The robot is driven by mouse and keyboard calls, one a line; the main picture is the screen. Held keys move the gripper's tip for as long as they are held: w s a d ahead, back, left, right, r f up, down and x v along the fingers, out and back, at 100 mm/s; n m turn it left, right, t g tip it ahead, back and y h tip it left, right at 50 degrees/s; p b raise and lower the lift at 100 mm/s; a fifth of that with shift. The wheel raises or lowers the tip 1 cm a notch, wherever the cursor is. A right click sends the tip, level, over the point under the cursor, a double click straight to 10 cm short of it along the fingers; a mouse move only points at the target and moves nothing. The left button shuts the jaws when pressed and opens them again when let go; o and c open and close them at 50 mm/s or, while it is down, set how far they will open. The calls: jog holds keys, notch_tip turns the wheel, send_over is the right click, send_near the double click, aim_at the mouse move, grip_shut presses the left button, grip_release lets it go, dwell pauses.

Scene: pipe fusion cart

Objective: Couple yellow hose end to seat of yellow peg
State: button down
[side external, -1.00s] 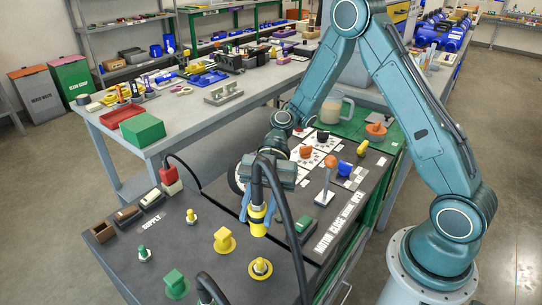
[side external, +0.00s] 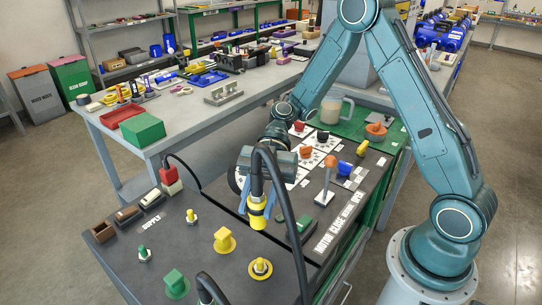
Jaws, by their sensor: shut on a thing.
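The yellow hose end (side external: 257,212) hangs below my gripper (side external: 260,190), at the end of a thick black hose (side external: 285,218). My gripper is shut on it and holds it upright above the dark cart top. A yellow peg in a round yellow seat (side external: 261,268) stands on the cart, lower in the picture and apart from the hose end. A smaller yellow peg on a pale base (side external: 191,216) stands to the left. The hose partly hides my fingers.
A green peg (side external: 144,254) and a green block (side external: 175,284) stand at the front left. Another black hose (side external: 210,290) rises at the bottom edge. The hose loops over the cart's right part.

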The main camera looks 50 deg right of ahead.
dwell(0.3)
jog(key=w+a+f+m+t, duration=0.1)
jog(key=w+f+m+t, duration=0.15)
jog(key=w, duration=0.35)
jog(key=w+a+f+m+t, duration=0.1)
jog(key=w+m+t, duration=0.25)
jog(key=w, duration=0.25)
jog(key=m+t+h, duration=0.2)
jog(key=m+t, duration=0.4)
jog(key=t, duration=0.1)
send_over(191, 216)
jog(key=shift+w+d+f, duration=0.25)
jog(key=shift+d+f, duration=0.1)
jog(key=shift+f, duration=0.35)
jog(key=shift+f, duration=0.15)
jog(key=shift+f, duration=2.65)
jog(key=shift+f, duration=2.2)
jog(key=c, duration=0.9)
grip_release()
jog(key=shift+c, duration=0.2)
jog(key=shift+r, duration=0.1)
